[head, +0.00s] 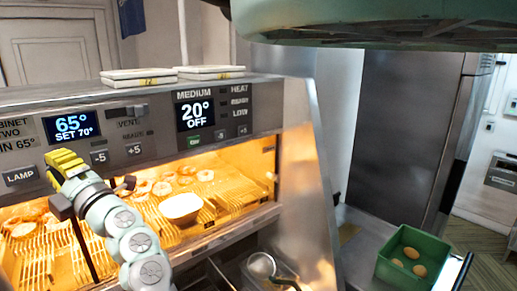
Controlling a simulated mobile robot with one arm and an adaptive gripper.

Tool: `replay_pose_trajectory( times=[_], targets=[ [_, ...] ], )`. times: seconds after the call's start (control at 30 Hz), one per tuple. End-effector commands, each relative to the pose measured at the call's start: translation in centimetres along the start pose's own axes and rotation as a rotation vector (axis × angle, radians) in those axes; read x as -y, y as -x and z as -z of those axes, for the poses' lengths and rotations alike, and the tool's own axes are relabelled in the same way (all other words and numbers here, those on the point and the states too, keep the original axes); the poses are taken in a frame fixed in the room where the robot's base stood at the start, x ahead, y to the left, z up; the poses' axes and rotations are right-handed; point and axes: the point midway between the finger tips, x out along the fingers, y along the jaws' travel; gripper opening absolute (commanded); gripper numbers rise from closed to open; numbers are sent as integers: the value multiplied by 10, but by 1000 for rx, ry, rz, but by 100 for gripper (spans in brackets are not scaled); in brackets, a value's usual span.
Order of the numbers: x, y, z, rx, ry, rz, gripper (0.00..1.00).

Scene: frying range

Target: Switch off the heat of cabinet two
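The label of cabinet two (14,128) is cut by the left edge and reads "min 65°". Its display (72,125) beside it shows 65° and "set 70°". A lamp label (20,177) sits below. Right of the display are +5 and -5 buttons (100,157) and a vent label (128,124). A second display (196,111) reads "medium, 20°, off", with a heat label (239,89) beside it. My gripper (62,160), with yellow fingers, is in front of the panel below the 65° display. Contact and finger gap are unclear.
Fried food and a white bowl (181,206) lie in the lit cabinet below the panel. Two white pads (139,76) lie on top. A green bin (416,259) stands on the right counter. A pale green body (380,25) hangs across the top.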

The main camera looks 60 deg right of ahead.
Motion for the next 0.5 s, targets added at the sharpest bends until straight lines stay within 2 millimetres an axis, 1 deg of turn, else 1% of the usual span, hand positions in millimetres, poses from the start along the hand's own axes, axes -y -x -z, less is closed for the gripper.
replay_pose_trajectory(
  times=[0.27,0.5],
  targets=[
    [0,0,0,0,0,0,0],
    [5,-6,-2,-3,0,1,0]
  ],
)
